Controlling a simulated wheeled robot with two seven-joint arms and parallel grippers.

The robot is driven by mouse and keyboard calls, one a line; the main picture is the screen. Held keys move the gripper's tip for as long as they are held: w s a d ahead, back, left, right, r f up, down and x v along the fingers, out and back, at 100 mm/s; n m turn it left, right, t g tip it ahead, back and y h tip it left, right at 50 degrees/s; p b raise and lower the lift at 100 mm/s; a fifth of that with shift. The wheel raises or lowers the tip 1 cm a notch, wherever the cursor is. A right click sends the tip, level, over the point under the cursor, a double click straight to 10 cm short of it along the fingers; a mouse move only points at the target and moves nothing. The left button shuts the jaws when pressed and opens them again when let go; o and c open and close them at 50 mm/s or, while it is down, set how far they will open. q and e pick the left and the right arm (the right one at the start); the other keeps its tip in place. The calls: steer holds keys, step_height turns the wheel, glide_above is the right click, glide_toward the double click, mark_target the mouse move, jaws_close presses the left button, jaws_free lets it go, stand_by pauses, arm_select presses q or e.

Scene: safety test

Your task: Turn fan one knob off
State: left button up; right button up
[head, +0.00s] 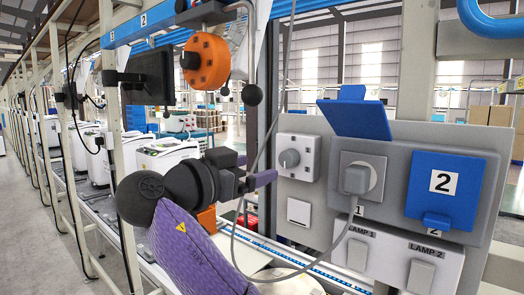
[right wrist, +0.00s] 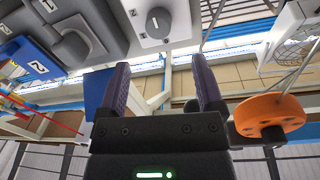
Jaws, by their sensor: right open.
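A round grey knob (head: 289,158) sits on a white square box on the grey wall panel. It also shows at the top of the right wrist view (right wrist: 158,20). I see no fan label on it, and I cannot tell its setting. My right gripper (head: 260,172), on the purple-sleeved arm, is left of the knob box in the head view. In the right wrist view its two purple fingers (right wrist: 163,78) stand apart with nothing between them. The knob appears beyond the fingertips and apart from them. My left gripper is not in view.
A grey plug (head: 357,179) with a hanging cord sits under a raised blue lid (head: 355,118). A closed blue cover (head: 441,188) marked 2 is to its right. Lamp switches (head: 420,275) are below. An orange disc (head: 206,62) hangs above my arm.

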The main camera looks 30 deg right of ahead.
mark_target(284, 160)
steer(key=p+x, duration=0.3)
steer(key=x, duration=0.4)
steer(key=shift+d+r, duration=0.1)
steer(key=shift+d, duration=0.25)
steer(key=shift+w+d, duration=0.1)
steer(key=shift+d, duration=0.25)
steer(key=shift+a, duration=0.1)
jaws_close()
